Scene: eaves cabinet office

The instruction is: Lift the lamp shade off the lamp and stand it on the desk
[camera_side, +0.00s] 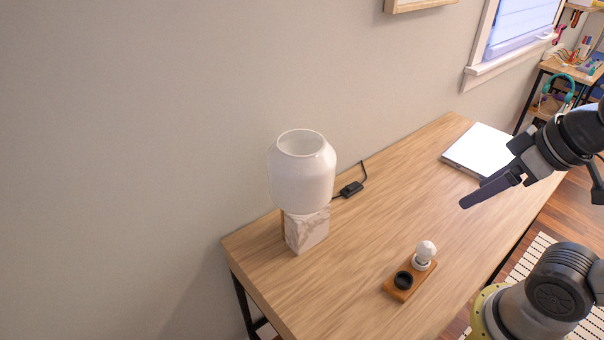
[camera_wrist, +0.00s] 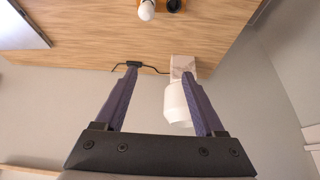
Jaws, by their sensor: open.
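The lamp shade (camera_side: 301,182) is a white, open-topped, rounded vessel sitting upright on the lamp's square marble base (camera_side: 308,233), near the wall at the desk's left end. In the wrist view the shade (camera_wrist: 177,104) is partly hidden behind my right-hand finger, with the marble base (camera_wrist: 182,66) beyond it. My gripper (camera_side: 464,204) is to the right of the lamp, above the desk (camera_side: 390,190) and well apart from the shade. Its two purple fingers (camera_wrist: 164,75) are spread, with nothing held between them.
A wooden holder (camera_side: 410,281) with a white bulb (camera_side: 425,251) and a black round socket (camera_side: 403,280) lies near the front edge. A white laptop-like slab (camera_side: 480,150) is at the far end. The desk's middle is clear.

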